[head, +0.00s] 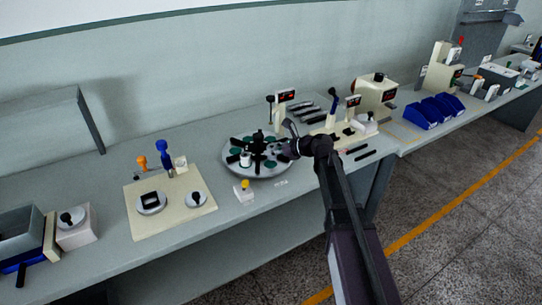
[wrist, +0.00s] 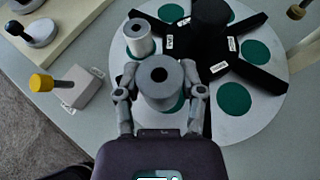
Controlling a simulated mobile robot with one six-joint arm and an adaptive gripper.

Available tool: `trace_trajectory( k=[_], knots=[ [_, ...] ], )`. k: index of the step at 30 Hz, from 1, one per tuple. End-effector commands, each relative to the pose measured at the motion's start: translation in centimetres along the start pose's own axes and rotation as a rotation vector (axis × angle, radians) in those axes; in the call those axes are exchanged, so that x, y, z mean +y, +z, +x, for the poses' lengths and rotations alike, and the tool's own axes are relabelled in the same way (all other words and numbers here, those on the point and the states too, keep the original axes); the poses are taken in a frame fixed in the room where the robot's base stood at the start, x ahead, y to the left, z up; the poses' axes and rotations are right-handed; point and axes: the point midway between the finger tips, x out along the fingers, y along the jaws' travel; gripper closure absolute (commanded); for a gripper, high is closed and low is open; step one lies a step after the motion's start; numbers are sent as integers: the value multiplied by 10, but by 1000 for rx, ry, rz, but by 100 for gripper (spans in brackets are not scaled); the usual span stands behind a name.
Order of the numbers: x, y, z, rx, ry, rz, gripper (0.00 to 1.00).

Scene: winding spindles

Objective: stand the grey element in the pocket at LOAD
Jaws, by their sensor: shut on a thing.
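In the wrist view my gripper (wrist: 160,72) is shut on the grey element (wrist: 160,98), a cylinder with a dark hole in its top. It is over the near part of the round grey plate (wrist: 262,122), which has green round pockets and a black star-shaped divider (wrist: 235,60). A green pocket shows partly beneath the element; whether its base touches is hidden. A second, paler element (wrist: 139,38) stands on the plate to the left. White labels lie on the divider, too small to read surely. In the head view my gripper (head: 291,149) is at the plate's right side (head: 262,173).
A cream board with round fixtures (head: 170,225) lies further left. A small display post (head: 285,97) and dark trays stand behind the plate. Blue bins (head: 433,112) are far right.

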Motion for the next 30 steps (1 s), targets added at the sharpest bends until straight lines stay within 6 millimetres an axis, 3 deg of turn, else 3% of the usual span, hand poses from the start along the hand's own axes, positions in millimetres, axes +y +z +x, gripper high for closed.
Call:
trace_trajectory(
  k=[6, 18, 30],
  knots=[
    [-10, 3, 12, 0, 0, 0, 97],
    [-8, -28, 22, 0, 0, 0, 97],
    [-8, -30, 23, 0, 0, 0, 97]
  ],
)
